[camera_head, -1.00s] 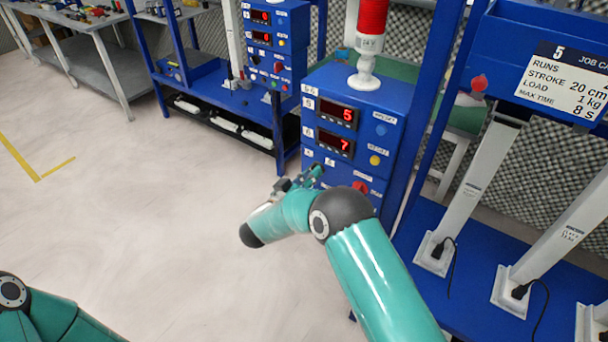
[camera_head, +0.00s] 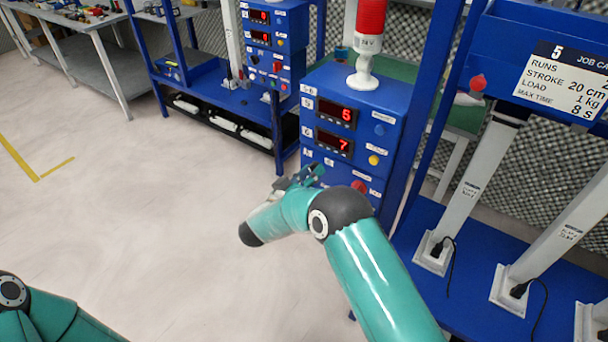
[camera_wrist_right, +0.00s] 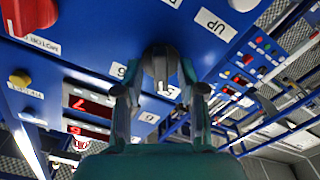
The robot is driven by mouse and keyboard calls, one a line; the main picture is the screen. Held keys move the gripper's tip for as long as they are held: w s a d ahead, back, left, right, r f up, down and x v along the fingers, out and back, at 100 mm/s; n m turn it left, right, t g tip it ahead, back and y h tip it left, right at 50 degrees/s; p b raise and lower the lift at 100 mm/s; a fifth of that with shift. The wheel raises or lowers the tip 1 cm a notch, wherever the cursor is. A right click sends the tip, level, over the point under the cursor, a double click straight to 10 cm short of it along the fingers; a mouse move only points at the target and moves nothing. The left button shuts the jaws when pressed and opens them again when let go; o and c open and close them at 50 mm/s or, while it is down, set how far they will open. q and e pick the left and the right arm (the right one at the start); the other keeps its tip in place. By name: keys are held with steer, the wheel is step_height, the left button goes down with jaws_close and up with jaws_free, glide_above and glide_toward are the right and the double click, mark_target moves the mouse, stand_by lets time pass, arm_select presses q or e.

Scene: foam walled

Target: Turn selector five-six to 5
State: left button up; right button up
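The blue control box (camera_head: 345,100) stands right of centre in the head view. Its upper red display (camera_head: 346,114) reads 6 and its lower display (camera_head: 343,147) reads 7. My right gripper (camera_head: 302,176) is at the lower left of the box's front, largely hidden by my wrist. In the right wrist view, turned over, the gripper (camera_wrist_right: 160,78) has a finger on each side of a grey selector knob (camera_wrist_right: 160,62) and looks closed on it. A label 6 (camera_wrist_right: 118,70) and another label (camera_wrist_right: 172,91) flank the knob. My left gripper is outside the head view.
A red beacon (camera_head: 371,18) stands on the box. A red button (camera_head: 359,186) and a yellow button (camera_head: 374,160) are on its front. A blue bench with white actuators (camera_head: 465,195) is at right. The floor at left is clear.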

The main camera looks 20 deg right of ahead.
steer(key=v, duration=1.2)
steer(key=shift+f, duration=0.1)
